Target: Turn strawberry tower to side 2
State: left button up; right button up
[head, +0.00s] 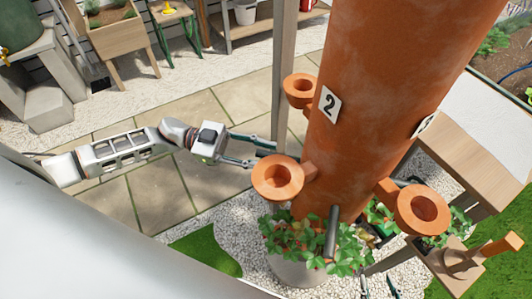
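The strawberry tower is a tall, leaning-looking terracotta column (365,110) with cup-shaped pockets. A white plate with the number 2 (329,103) faces me on its left part. A second plate (425,124) shows edge-on at its right side. One pocket (277,177) sits below the 2, another (300,88) at the left, a third (422,209) at the right. A dark grey bar (332,232) stands upright at its foot. My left gripper (262,153) is left of the tower, its fingers spread and empty.
Strawberry plants grow in a pale pot (298,270) at the tower's foot. A wooden post (284,80) stands close behind my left gripper. A wooden table (465,160) is at the right. Paving (150,195) at the left is clear.

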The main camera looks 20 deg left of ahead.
pick_arm(q)
jog(key=shift+w+d, duration=0.1)
jog(key=shift+d, duration=0.4)
jog(key=shift+c, duration=0.4)
grip_shut()
